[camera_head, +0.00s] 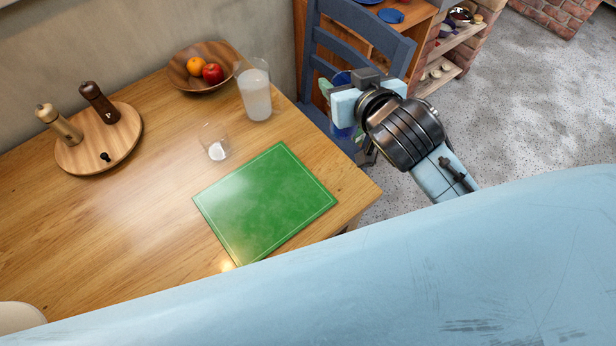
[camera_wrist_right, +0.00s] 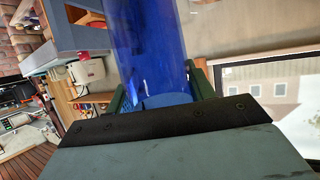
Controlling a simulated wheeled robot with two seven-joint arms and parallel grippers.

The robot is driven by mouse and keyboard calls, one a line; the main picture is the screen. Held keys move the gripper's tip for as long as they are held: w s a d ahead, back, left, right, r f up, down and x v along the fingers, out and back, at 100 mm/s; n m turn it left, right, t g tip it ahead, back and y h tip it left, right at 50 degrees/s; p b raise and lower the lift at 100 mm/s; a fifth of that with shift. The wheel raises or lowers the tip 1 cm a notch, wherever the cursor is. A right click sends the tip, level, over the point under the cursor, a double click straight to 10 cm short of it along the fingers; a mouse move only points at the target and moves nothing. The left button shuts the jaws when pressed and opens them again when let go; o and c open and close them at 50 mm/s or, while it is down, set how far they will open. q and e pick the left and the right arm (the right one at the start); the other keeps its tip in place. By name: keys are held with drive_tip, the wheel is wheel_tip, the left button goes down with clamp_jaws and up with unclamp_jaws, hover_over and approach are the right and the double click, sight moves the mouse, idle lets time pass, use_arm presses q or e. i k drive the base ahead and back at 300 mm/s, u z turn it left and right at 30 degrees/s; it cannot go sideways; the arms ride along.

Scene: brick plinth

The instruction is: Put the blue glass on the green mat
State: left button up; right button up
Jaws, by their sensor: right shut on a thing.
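The green mat (camera_head: 265,205) lies flat on the wooden table near its right corner, with nothing on it. My right gripper (camera_head: 343,118) is beyond the table's right edge, above the chair and floor side. It is shut on the blue glass (camera_head: 339,108), which is partly hidden behind the gripper in the head view. The right wrist view shows the blue glass (camera_wrist_right: 150,45) large and see-through between the fingers. My left gripper is not in view.
A clear glass (camera_head: 214,143) and a jug (camera_head: 256,92) stand beyond the mat. A fruit bowl (camera_head: 183,72) and a round board (camera_head: 78,157) with two mills are farther left. A blue chair (camera_head: 352,38) stands at the table's far right side.

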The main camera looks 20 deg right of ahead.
sight(263, 199)
drive_tip(key=z, duration=0.4)
drive_tip(key=k, duration=1.9)
drive_tip(key=u, duration=0.4)
drive_tip(key=i, duration=1.65)
